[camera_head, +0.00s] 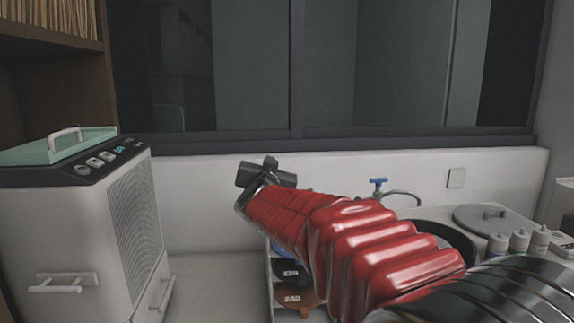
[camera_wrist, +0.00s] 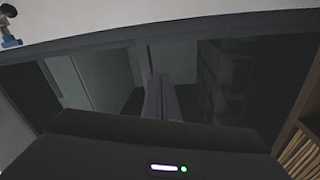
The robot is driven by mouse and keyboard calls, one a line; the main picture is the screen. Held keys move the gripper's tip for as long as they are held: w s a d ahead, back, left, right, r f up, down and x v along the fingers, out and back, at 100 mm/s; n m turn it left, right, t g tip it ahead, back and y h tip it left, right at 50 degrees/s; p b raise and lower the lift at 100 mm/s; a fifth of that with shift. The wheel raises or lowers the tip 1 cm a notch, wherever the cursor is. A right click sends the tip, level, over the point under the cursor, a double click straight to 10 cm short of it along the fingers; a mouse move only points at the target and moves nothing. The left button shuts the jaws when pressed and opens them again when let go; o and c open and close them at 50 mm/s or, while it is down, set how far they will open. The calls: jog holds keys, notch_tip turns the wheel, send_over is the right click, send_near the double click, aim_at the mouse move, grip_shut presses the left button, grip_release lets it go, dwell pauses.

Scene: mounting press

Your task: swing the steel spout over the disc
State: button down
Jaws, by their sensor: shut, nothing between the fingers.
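The steel spout (camera_head: 404,194) is a thin curved pipe behind the dark sink basin, right of centre in the head view. A blue-handled tap (camera_head: 377,184) stands at its left end. No disc shows clearly under the spout; my red arm hides much of the basin. My gripper (camera_head: 268,163) is raised left of the spout, well apart from it and touching nothing. In the wrist view its fingers (camera_wrist: 161,96) are shut together and empty, in front of the dark window. A small blue part (camera_wrist: 11,43), seemingly the tap, shows at that view's upper left edge.
A round grey lid (camera_head: 486,217) and several white bottles (camera_head: 520,240) stand right of the basin (camera_head: 447,235). A rack with numbered discs (camera_head: 297,298) is below my arm. A white machine (camera_head: 70,225) stands at left. The counter (camera_head: 205,285) between is clear.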

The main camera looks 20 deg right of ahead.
jog(key=s+a+f+n+g+y, duration=0.25)
jog(key=s+a+f+y, duration=0.2)
jog(key=s, duration=0.45)
jog(key=s+a+f+n+g+y, duration=0.2)
jog(key=s+a+f+n+y, duration=0.15)
jog(key=s+a+f, duration=0.35)
jog(key=s+d+f+g, duration=0.1)
jog(key=s+f+g, duration=0.1)
jog(key=s+f, duration=0.3)
jog(key=s+d+f+g+h, duration=0.1)
jog(key=s+f, duration=0.4)
jog(key=s, duration=0.6)
jog(key=s+d+f+g+h, duration=0.1)
jog(key=s+f+g, duration=0.3)
jog(key=s, duration=0.5)
jog(key=shift+d+f+n, duration=0.4)
jog(key=shift+d, duration=0.5)
jog(key=shift+s, duration=0.1)
